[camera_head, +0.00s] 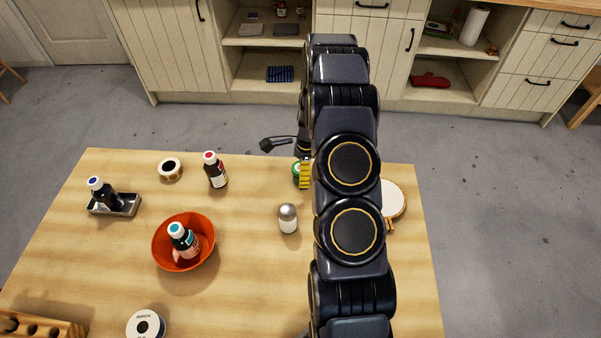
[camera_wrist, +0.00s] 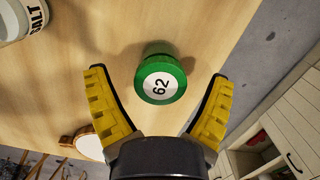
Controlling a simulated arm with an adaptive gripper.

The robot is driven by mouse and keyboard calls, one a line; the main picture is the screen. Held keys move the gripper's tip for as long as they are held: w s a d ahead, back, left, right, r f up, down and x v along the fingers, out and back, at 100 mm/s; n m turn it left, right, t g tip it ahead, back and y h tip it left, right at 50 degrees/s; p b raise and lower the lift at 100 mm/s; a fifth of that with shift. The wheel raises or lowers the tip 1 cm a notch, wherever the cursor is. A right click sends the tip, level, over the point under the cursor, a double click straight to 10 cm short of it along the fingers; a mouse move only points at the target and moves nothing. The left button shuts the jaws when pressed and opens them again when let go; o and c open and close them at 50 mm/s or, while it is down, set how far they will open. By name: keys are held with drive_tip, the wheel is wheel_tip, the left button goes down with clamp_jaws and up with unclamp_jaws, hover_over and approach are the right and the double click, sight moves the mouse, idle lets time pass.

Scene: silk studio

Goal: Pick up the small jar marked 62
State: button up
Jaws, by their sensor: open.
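The small jar (camera_wrist: 160,79) has a green lid with a white label reading 62. It stands on the wooden table between and just ahead of my gripper's fingertips in the wrist view. My gripper (camera_wrist: 160,78) is open, with yellow ridged fingers on both sides and a gap between each finger and the jar. In the head view the green jar (camera_head: 296,172) shows only in part, at the table's far edge. A yellow finger of my gripper (camera_head: 306,174) is beside it, and my arm hides the rest.
A salt shaker (camera_head: 288,219) stands nearer on the table (camera_head: 255,290), and a round white-faced wooden item (camera_head: 393,199) lies right of my arm. To the left are a red-capped bottle (camera_head: 215,171), an orange bowl (camera_head: 205,255) holding a bottle, and a tray (camera_head: 128,208) with another bottle.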

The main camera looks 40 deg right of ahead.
wheel_tip(320, 180, down, 3)
drive_tip(key=shift+w+a+r, duration=0.1)
drive_tip(key=shift+a+r, duration=0.05)
drive_tip(key=shift+r, duration=0.1)
drive_tip(key=c, duration=1.2)
drive_tip(key=shift+o, duration=0.2)
